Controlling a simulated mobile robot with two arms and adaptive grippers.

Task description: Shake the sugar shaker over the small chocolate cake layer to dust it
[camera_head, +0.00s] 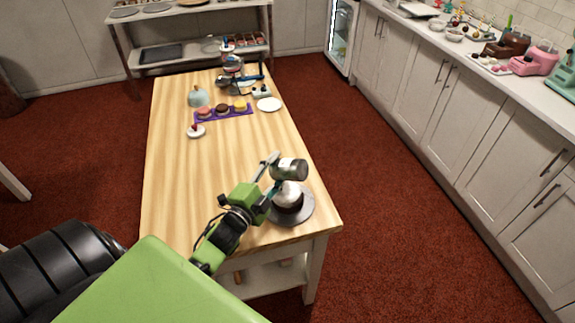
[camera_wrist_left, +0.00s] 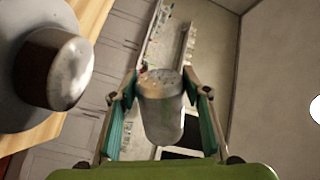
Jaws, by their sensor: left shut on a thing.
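The small chocolate cake layer (camera_head: 284,207) stands on a round grey turntable (camera_head: 300,214) at the near right end of the wooden table. Its top is largely white. My left gripper (camera_head: 274,176) is shut on the metal sugar shaker (camera_head: 290,168) and holds it tipped on its side above the cake, apart from it. In the left wrist view the shaker (camera_wrist_left: 161,108) sits between both teal finger pads, with a speckled end in sight. The white-topped cake (camera_wrist_left: 62,70) and its turntable (camera_wrist_left: 14,92) show at the left there. My right gripper is not in view.
Farther along the table (camera_head: 172,165) are a small white dish (camera_head: 195,132), a purple tray (camera_head: 237,115) with three small cakes, a white plate (camera_head: 268,104), a pale dome (camera_head: 198,97) and a mixer (camera_head: 232,68). The table's middle is clear. White cabinets (camera_head: 470,140) line the right.

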